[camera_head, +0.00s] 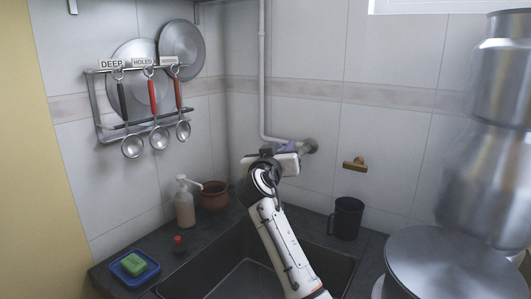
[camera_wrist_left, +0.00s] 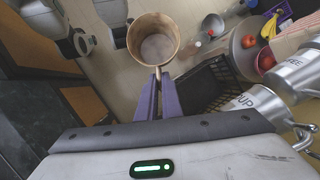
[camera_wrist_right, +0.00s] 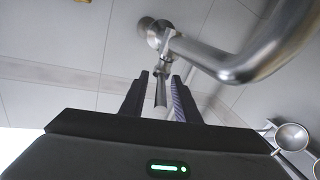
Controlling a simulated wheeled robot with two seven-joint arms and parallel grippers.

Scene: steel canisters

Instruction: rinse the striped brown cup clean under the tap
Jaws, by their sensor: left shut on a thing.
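The brown cup (camera_wrist_left: 153,40) is in the left wrist view, its open mouth toward the camera; I cannot make out its stripes. My left gripper (camera_wrist_left: 158,80) is shut on its near side. The cup and left gripper are not in the head view. My right gripper (camera_wrist_right: 160,90) is up at the wall tap (camera_wrist_right: 210,55), with its fingers apart on either side of a thin metal lever (camera_wrist_right: 160,92). No water shows.
The dark sink (camera_head: 250,275) lies below my right arm. A dark mug (camera_head: 346,218) stands right of it; a soap bottle (camera_head: 184,207), clay pot (camera_head: 214,196) and soap dish (camera_head: 134,268) stand left. Large steel canisters (camera_head: 480,160) fill the right side. Ladles (camera_head: 158,137) hang on the wall.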

